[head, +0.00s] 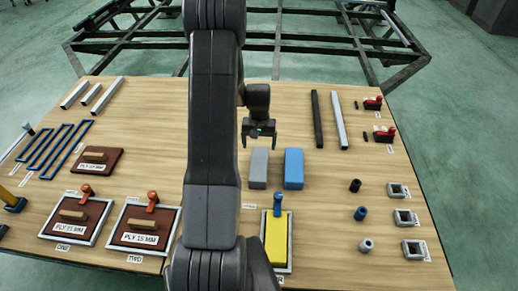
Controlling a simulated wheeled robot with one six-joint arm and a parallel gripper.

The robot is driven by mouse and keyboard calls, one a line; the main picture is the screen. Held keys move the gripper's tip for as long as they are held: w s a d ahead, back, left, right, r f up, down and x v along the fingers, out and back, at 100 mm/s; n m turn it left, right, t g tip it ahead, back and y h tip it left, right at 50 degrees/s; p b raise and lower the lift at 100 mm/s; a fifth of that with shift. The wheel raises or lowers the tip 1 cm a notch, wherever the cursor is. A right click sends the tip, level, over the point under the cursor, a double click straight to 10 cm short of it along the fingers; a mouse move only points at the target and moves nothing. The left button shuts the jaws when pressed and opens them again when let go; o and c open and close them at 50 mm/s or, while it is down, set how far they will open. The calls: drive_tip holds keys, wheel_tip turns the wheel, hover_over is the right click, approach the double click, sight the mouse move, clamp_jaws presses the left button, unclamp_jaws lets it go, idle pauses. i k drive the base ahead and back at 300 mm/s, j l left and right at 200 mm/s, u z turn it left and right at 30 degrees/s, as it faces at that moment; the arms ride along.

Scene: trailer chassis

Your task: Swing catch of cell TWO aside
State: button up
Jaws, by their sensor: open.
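Cell TWO (114,245) is a light-rimmed frame at the lower left, partly next to my arm. In it lies a dark red-brown board (138,239) with a wooden handle (146,223) and a "PLY 15 MM" label. Its orange catch (152,201) stands at the far rim of the frame. Whether the catch overlaps the board is too small to tell. My gripper (259,141) points down with fingers apart and empty, above the middle of the table. It is well to the right of and farther back than the catch. My arm crosses the view between them.
Cell ONE (47,233), with a similar board and orange catch (87,192), is left of cell TWO. Grey (259,168) and blue (294,168) blocks stand near my gripper. A yellow block (276,240) sits in a frame with a blue catch (278,203).

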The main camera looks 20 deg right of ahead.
sight(152, 195)
drive_tip(key=i+j+z, duration=0.15)
drive_tip(key=j, duration=0.75)
drive_tip(key=j+z, duration=0.2)
drive_tip(key=j, duration=0.7)
